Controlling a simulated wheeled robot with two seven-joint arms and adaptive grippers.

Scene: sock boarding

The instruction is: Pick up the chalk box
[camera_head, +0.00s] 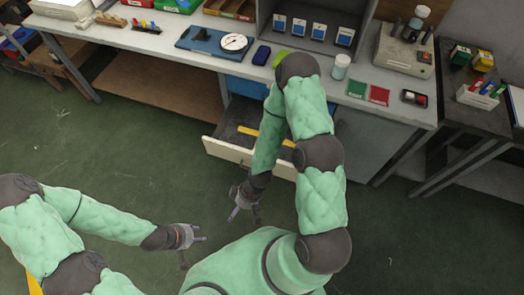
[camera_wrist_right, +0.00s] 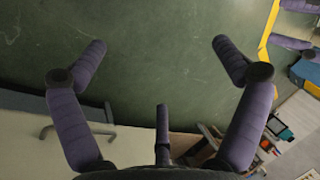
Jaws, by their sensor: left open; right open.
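No box is clearly readable as the chalk box. The likeliest is a white open box (camera_head: 478,97) with coloured sticks in it, on the dark side table at the right; a green box (camera_head: 459,55) and a yellow box (camera_head: 483,61) stand behind it. My left gripper (camera_head: 193,237) is open and empty above the floor at lower centre-left. My right gripper (camera_head: 243,208) is open and empty, hanging in front of the drawer, far from these boxes. In the right wrist view its spread fingers (camera_wrist_right: 160,55) have only green floor between them.
A long grey workbench (camera_head: 205,50) runs across the back, holding a dial gauge (camera_head: 234,42), a white jar (camera_head: 341,66), and green and red cards (camera_head: 379,95). An open drawer (camera_head: 228,152) sticks out below it, close to my right arm. The floor is clear.

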